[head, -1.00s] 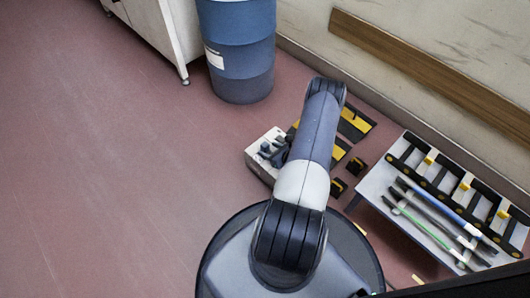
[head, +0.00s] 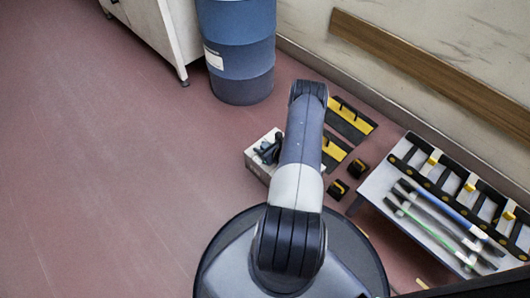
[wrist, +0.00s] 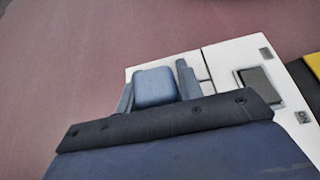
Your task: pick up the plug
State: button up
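A white box (head: 254,160) stands on the floor, partly hidden behind my arm in the head view. In the wrist view its white top (wrist: 220,62) fills the upper middle and right. My gripper (head: 268,150) is over the box's left part, dark and small there. In the wrist view two narrow blue-grey fingers (wrist: 156,92) stand apart, beyond my dark wrist housing. A rounded blue block (wrist: 155,86) shows between them. It may be the plug, but I cannot tell for sure, nor whether the fingers touch it. The housing hides their lower parts.
A grey square patch (wrist: 260,83) is on the box top. Yellow-and-black plates (head: 352,121) and small blocks (head: 338,190) lie to the right. A rack table (head: 372,187) holds several rods. A blue drum (head: 238,55) stands behind. The left floor is open.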

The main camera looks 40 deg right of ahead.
jog(key=c, duration=0.7)
